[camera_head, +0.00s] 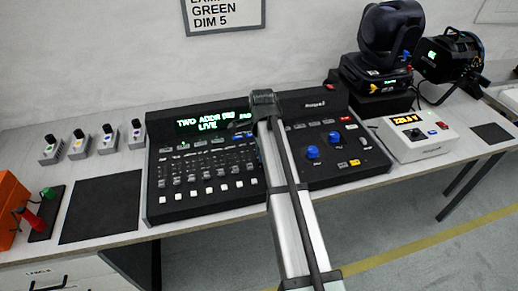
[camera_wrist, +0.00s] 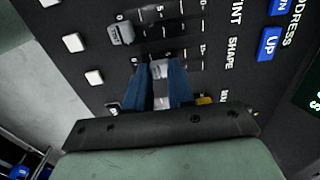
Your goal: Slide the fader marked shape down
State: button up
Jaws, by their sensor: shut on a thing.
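In the wrist view my gripper (camera_wrist: 160,82) has two blue fingers closed on a grey fader cap (camera_wrist: 160,68). The printed word SHAPE (camera_wrist: 232,53) stands to the right, about level with this cap. The cap sits between the ends of its scale, with 0 on the left and 10 on the right; the fingers hide much of the slot. Another grey fader cap (camera_wrist: 121,33) lies beside it, near its own 0 end. The black console (camera_head: 203,210) with its fader bank shows in the head view, where my arm hides the gripper.
White square buttons (camera_wrist: 94,77) line the fader ends. A partly hidden yellow part (camera_wrist: 205,100) lies beside the right finger. In the head view, a console screen (camera_head: 212,123) is lit. A moving light (camera_head: 385,45) and a white box (camera_head: 415,135) stand to the right.

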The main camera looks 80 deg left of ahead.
jog(key=shift+d, duration=1.35)
jog(key=o, duration=0.4)
jog(key=shift+c, duration=0.2)
jog(key=shift+r, duration=0.1)
jog(key=shift+r, duration=2.9)
